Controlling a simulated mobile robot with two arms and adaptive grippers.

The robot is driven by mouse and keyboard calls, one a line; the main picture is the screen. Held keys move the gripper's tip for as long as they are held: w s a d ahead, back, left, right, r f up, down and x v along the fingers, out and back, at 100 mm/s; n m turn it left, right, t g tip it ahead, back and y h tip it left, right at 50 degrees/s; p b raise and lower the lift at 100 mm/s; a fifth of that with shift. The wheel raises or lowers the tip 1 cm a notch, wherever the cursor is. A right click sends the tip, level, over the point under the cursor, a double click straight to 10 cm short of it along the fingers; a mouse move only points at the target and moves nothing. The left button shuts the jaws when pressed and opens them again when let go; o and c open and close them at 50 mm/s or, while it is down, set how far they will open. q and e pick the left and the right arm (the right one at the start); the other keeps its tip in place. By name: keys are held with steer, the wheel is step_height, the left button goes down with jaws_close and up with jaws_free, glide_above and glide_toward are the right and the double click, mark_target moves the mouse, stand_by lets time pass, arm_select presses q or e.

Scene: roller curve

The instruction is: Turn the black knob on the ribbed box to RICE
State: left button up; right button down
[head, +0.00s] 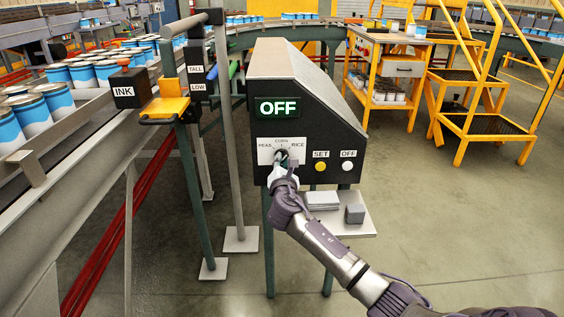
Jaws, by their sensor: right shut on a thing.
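The dark control box (330,132) with a pale sloping top stands on legs in the middle of the head view; I cannot make out ribs on it. Its lit display (278,107) reads OFF. Below it is a white dial plate (266,144) with CORN at the top, RICE at the right and a label that looks like MEAS or PEAS at the left. My right gripper (283,160) reaches up to this dial from the lower right and is shut on the black knob. The gripper hides most of the knob, so I cannot tell where it points. My left gripper is not in view.
A yellow SET button (320,166) and a white OFF button (348,166) sit right of the dial. A shelf (360,226) with grey blocks is below. Left are a grey post (229,130), an INK box (130,88) and a can conveyor.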

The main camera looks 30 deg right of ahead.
steer(key=shift+m, duration=0.9)
steer(key=c, duration=1.1)
jaws_free()
steer(key=shift+s+a, duration=0.1)
steer(key=shift+s, duration=0.05)
steer(key=v, duration=1.1)
steer(key=shift+s+a+f, duration=0.1)
steer(key=shift+s+a, duration=0.15)
steer(key=shift+s, duration=0.05)
